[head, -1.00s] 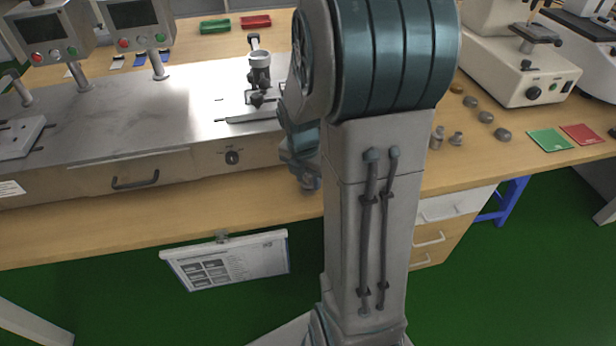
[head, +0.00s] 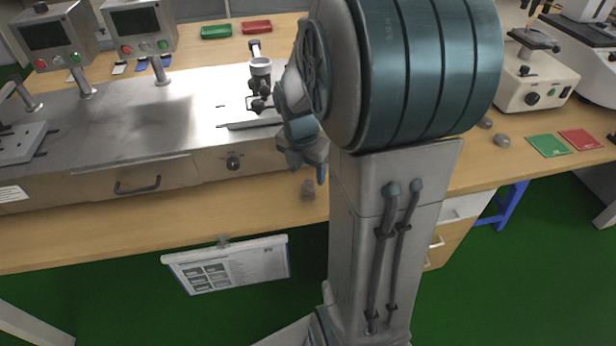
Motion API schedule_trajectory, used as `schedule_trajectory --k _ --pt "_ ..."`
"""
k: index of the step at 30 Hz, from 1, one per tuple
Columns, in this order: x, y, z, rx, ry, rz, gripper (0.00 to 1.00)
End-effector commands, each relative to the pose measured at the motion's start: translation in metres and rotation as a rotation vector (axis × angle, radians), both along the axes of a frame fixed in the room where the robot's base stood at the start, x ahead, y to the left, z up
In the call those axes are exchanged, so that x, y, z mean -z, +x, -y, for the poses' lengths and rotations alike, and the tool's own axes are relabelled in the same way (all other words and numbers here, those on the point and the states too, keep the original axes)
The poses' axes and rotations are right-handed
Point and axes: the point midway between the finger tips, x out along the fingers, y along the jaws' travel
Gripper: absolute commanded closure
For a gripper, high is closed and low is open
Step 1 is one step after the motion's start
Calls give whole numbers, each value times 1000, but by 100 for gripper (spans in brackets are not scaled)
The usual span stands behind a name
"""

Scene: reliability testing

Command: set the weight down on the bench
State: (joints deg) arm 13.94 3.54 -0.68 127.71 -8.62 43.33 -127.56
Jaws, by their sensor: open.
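A small grey-brown weight (head: 308,189) stands on the wooden bench (head: 215,205), on the strip in front of the metal machine and left of my arm. My gripper (head: 306,174) is just above the weight, with its fingers pointing down. It is open, and the weight is apart from it. My large arm joint hides the bench to the right of the gripper.
The metal test machine (head: 120,130) with a drawer handle and a knob stands behind the weight. A clipboard (head: 228,265) hangs at the bench's front edge. The front strip at left is clear.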

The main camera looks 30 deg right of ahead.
Motion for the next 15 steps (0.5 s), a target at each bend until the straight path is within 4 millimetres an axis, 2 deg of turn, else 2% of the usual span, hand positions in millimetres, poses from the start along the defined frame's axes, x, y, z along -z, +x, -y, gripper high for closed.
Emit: schedule_trajectory --k 1,6,9,15 --pt "-15 0 -2 -1 -1 5 44" --pt "-46 -3 -6 -1 0 2 44" --pt "-58 -4 -7 -1 0 1 44" --pt "-68 -7 -12 42 5 8 44"
